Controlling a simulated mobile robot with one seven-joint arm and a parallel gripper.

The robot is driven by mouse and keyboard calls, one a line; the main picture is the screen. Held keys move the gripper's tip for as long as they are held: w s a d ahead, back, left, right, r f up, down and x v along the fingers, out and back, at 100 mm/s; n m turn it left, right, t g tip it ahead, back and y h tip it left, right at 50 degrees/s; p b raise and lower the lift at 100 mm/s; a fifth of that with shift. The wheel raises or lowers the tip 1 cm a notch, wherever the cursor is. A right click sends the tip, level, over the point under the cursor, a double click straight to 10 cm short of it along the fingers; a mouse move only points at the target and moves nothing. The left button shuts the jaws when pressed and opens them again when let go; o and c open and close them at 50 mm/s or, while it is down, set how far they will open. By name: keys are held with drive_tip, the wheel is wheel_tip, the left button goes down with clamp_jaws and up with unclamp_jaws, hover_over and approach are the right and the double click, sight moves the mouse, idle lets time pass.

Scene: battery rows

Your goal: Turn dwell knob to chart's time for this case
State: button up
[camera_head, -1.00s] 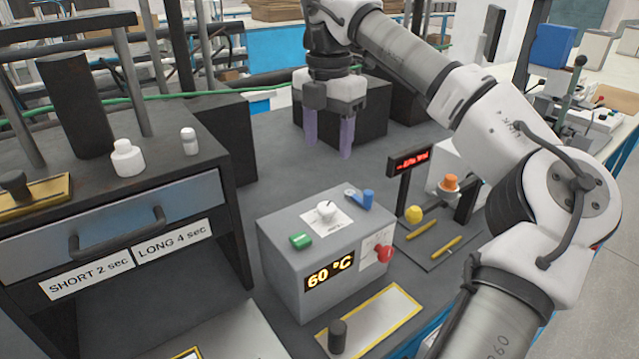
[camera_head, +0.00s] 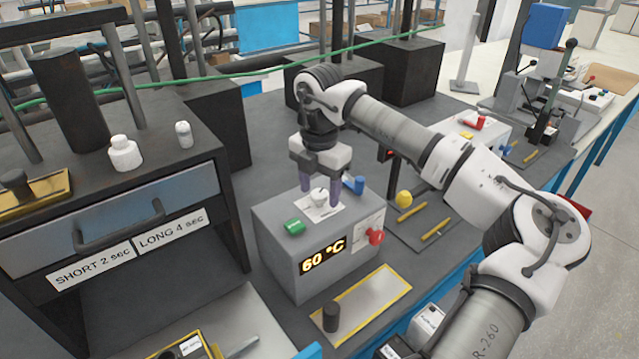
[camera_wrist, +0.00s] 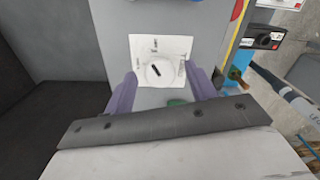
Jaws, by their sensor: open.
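The dwell knob is most likely the white round knob (camera_head: 318,196) on a white dial plate (camera_head: 327,210) on top of the grey control box (camera_head: 280,245). In the wrist view the knob (camera_wrist: 158,71) shows a black pointer slot slanting across it; the plate's printing is too small to read. My gripper (camera_head: 320,190) is open, pointing down, with its purple fingers on either side of the knob and apart from it. In the wrist view my gripper (camera_wrist: 160,85) has its fingertips at the plate's left and right lower edges. The label (camera_head: 135,245) reads "SHORT 2 sec" and "LONG 4 sec".
A yellow-edged tray (camera_head: 385,289) lies in front. A yellow ball (camera_head: 404,198) stands to the right.

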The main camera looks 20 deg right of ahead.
drive_tip(key=shift+c, duration=0.2)
drive_tip(key=c, duration=1)
drive_tip(key=shift+o, duration=0.2)
drive_tip(key=shift+f, duration=0.1)
